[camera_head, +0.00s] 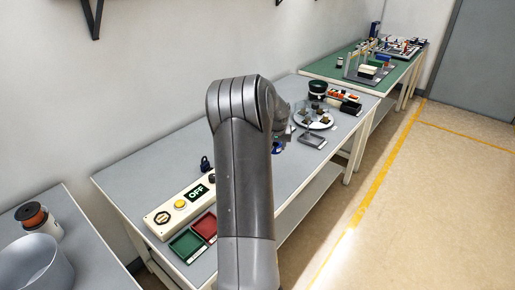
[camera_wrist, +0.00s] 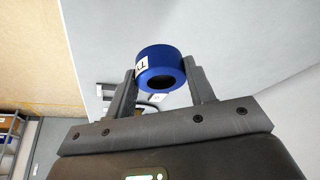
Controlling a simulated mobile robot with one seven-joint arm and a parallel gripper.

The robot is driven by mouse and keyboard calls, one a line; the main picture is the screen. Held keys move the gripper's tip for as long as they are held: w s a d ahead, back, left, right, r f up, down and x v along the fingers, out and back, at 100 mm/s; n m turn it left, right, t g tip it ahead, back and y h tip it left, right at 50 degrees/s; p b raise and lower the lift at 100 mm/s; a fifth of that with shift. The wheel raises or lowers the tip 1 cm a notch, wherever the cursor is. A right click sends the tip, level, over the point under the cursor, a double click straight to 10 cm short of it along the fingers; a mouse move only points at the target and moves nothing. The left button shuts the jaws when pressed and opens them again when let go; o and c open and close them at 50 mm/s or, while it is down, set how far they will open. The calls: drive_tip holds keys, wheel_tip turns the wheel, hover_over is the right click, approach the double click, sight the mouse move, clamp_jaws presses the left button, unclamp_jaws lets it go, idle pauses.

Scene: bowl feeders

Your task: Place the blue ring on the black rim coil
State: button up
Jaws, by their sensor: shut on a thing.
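My gripper (camera_wrist: 163,76) is shut on the blue ring (camera_wrist: 159,66) in the wrist view, one finger on each side of it. The ring has a dark hole and a white label with dark lettering on its left side. In the head view my gripper (camera_head: 283,141) is partly hidden behind my arm, and a bit of blue (camera_head: 277,147) shows there above the middle of the grey table. A round dark bowl-like thing with a black rim (camera_head: 317,87) stands at the table's far end. I cannot tell surely whether it is the black rim coil.
A round pale dish (camera_head: 301,121) with several brown pieces stands beyond my gripper. A control panel (camera_head: 180,207) reading OFF, a green tray (camera_head: 187,245) and a red tray (camera_head: 206,227) lie at the near end.

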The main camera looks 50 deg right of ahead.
drive_tip(key=shift+s+d+r, duration=0.1)
drive_tip(key=shift+s+r, duration=0.2)
drive_tip(key=shift+s, duration=0.15)
drive_tip(key=w+a+r+n+t+y, duration=0.1)
drive_tip(key=w+a+r+n, duration=0.25)
drive_tip(key=w+a, duration=0.6)
drive_tip(key=w+a+r+n+y, duration=0.1)
drive_tip(key=w+a+r+n, duration=0.25)
drive_tip(key=w+a, duration=0.65)
drive_tip(key=w+a+r+n+t+y, duration=0.15)
drive_tip(key=w+a+r, duration=0.4)
drive_tip(key=a, duration=0.85)
drive_tip(key=w+a+r+n+g+y, duration=0.1)
drive_tip(key=a+r+n, duration=0.3)
drive_tip(key=a, duration=1.1)
drive_tip(key=w+a+r+n+y, duration=0.1)
drive_tip(key=a+r+n, duration=0.25)
drive_tip(key=a, duration=1.25)
hover_over(25, 210)
drive_tip(key=s+d, duration=0.1)
drive_tip(key=f, duration=0.6)
drive_tip(key=shift+s+d+f, duration=0.1)
drive_tip(key=shift+s+f, duration=0.1)
drive_tip(key=shift+f, duration=0.05)
drive_tip(key=shift+a+f, duration=0.2)
drive_tip(key=shift+f, duration=0.25)
wheel_tip(25, 210, down, 4)
drive_tip(key=shift+r, duration=0.25)
